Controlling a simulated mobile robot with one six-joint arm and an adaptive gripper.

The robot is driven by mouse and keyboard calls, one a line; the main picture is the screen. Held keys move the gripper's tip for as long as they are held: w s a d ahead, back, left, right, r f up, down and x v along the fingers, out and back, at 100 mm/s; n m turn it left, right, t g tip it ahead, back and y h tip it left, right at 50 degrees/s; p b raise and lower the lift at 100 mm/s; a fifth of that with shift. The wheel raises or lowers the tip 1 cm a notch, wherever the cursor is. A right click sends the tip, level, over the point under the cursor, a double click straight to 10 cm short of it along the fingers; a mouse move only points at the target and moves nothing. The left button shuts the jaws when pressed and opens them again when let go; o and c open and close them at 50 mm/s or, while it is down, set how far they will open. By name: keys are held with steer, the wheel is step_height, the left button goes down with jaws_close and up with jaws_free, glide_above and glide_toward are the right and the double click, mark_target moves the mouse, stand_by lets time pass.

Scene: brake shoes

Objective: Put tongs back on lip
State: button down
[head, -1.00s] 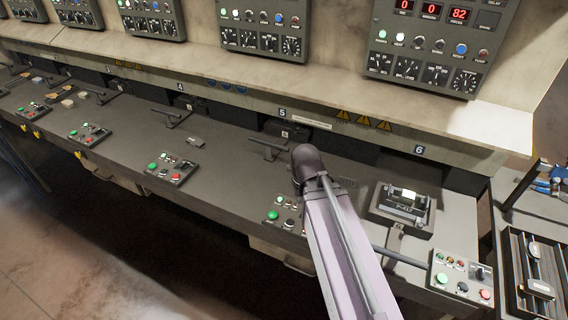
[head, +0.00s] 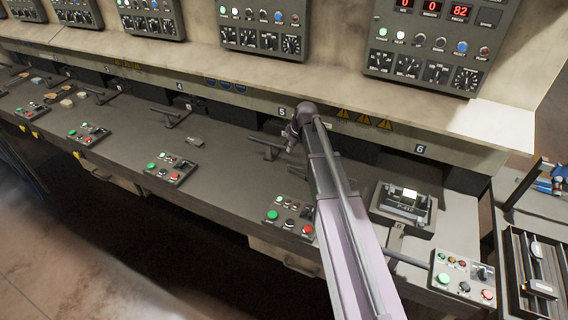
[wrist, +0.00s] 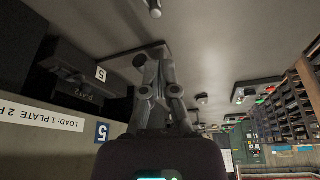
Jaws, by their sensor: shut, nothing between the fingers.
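I cannot make out the tongs for certain in either view. My gripper (wrist: 160,65) is shut and empty in the wrist view, with the station 5 front (wrist: 40,118) to its left. In the head view my gripper (head: 291,134) is small and partly hidden at the end of my arm, close to station 5. The lip along the back of the bench (head: 232,101) runs below the control panels. A long dark object lies in the tray at the right (head: 537,262); I cannot tell what it is.
A T-shaped handle (head: 268,144) sticks out beside my gripper. A button box (head: 290,215) stands on the bench left of my arm. A dark fixture (head: 402,204) sits at station 6. The bench (head: 228,160) is mostly bare between stations 4 and 5.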

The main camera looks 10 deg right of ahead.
steer(key=shift+f, duration=0.2)
steer(key=b+x, duration=0.9)
steer(key=shift+a+f, duration=0.1)
steer(key=shift+f, duration=0.2)
stand_by(0.4)
stand_by(0.4)
steer(key=s+d, duration=0.1)
steer(key=s, duration=0.1)
steer(key=s+d, duration=0.2)
steer(key=s, duration=0.1)
steer(key=shift+d, duration=0.25)
steer(key=shift+w, duration=0.1)
steer(key=shift+r, duration=0.15)
steer(key=p+v, duration=0.4)
steer(key=shift+a+r, duration=0.1)
steer(key=shift+r, duration=0.05)
steer(key=p+v, duration=0.5)
steer(key=shift+d+r, duration=0.2)
